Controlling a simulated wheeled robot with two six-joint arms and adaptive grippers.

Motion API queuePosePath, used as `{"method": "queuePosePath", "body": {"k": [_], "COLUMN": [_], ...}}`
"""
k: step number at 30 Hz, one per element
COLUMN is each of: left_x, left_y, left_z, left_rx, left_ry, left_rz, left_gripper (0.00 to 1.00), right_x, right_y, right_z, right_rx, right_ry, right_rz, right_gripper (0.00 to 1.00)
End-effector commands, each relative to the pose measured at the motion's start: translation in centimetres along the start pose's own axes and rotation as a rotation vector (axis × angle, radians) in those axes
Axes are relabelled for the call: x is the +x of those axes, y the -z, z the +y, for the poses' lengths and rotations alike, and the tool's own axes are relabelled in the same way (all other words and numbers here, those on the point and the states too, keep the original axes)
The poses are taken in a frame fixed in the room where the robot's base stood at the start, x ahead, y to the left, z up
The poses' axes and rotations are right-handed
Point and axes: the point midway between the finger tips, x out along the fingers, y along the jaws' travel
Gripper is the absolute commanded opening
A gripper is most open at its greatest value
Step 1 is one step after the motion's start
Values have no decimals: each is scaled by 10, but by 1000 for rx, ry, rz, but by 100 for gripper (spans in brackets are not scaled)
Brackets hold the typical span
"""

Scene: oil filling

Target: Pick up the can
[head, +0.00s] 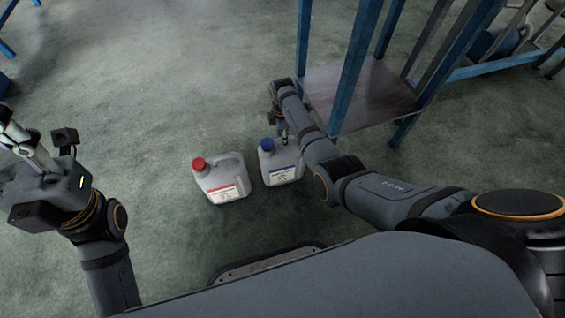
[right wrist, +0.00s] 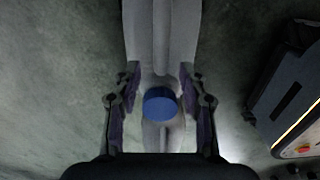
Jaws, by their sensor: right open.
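A grey can with a blue cap (head: 283,172) stands upright on the floor. A similar can with a red cap (head: 221,184) stands to its left. My right gripper (head: 283,131) is at the top of the blue-capped can and partly hidden by my arm. In the right wrist view, the open right gripper (right wrist: 161,92) has one finger on each side of the can's handle (right wrist: 159,48) and blue cap (right wrist: 160,103). Contact with the can is not clear. My left gripper (head: 22,145) is raised at the left edge, away from both cans; its jaw opening is unclear.
A blue-framed rack with a metal shelf (head: 362,95) stands close to the right of the blue-capped can, beside my right arm. More blue frames are at the upper right and upper left. The green-grey floor (head: 200,80) is clear behind and left of the cans.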

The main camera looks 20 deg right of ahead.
Motion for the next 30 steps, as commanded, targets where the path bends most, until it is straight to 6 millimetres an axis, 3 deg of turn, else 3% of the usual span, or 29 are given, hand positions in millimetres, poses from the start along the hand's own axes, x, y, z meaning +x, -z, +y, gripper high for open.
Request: {"method": "queuePosePath", "body": {"k": [1,3,14,23,30], "left_x": [-22,-26,-26,-26,-26], "left_y": [-4,-5,-6,-6,-6], "left_z": [2,3,3,3,3], "left_rx": [6,12,18,18,18], "left_ry": [1,1,1,1,2], "left_rz": [-11,-12,-15,-14,-15], "left_gripper": [40,40,40,40,40], "right_x": [24,31,35,35,35], "right_y": [-1,-1,-1,0,0], "right_z": [-2,-2,-2,-2,-2], "right_rx": [0,0,0,0,0], "right_ry": [4,3,1,1,1], "right_rz": [0,0,0,0,0], "right_gripper": [42,42,41,0,0]}}
